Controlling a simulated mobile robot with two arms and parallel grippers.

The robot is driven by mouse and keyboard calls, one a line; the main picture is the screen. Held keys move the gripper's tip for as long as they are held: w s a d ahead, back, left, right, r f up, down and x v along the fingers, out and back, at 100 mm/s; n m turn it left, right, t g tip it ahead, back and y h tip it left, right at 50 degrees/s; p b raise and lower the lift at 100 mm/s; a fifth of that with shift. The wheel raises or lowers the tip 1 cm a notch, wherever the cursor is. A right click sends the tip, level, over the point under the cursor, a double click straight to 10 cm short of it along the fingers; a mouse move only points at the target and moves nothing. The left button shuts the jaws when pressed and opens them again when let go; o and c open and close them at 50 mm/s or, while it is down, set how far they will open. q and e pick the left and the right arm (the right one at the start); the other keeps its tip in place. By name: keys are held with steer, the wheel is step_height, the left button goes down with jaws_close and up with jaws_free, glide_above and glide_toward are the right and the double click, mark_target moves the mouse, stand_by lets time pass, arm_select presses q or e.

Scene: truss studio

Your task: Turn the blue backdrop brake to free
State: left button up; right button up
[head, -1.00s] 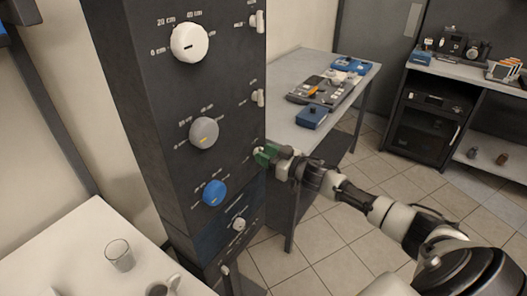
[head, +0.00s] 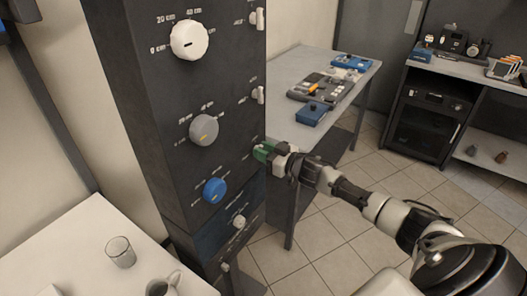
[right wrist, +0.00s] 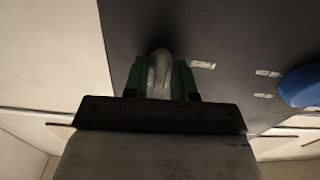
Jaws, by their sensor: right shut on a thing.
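The blue knob (head: 214,190) sits on the front of the dark column, and its edge shows at the right of the right wrist view (right wrist: 301,84). To its right on the same panel is a small pale lever (right wrist: 160,66), which I take to be the blue backdrop brake. My right gripper (head: 264,152) has green fingers, one on each side of this lever, and is shut on it. In the head view the fingers hide the lever. Its pale labels (right wrist: 203,65) are too blurred to read. My left gripper is not in view.
Above are a white knob (head: 189,40) and a grey knob (head: 204,129), with white levers (head: 258,20) (head: 258,95) to their right. A small white knob (head: 239,221) is below. A table with a glass (head: 120,252) stands at lower left. A grey bench (head: 284,100) stands behind.

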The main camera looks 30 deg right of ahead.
steer(key=shift+s+a+f+n+b, duration=0.1)
steer(key=shift+n+b, duration=0.9)
steer(key=shift+n, duration=1.9)
steer(key=shift+w+a+f+n+b, duration=0.1)
steer(key=shift+n+b, duration=0.85)
steer(key=shift+n, duration=1.95)
steer(key=shift+s+a+f+n+b, duration=0.1)
steer(key=shift+n+b, duration=0.9)
steer(key=shift+n, duration=1.9)
steer(key=shift+d, duration=0.1)
steer(key=o, duration=0.7)
steer(key=shift+s, duration=0.1)
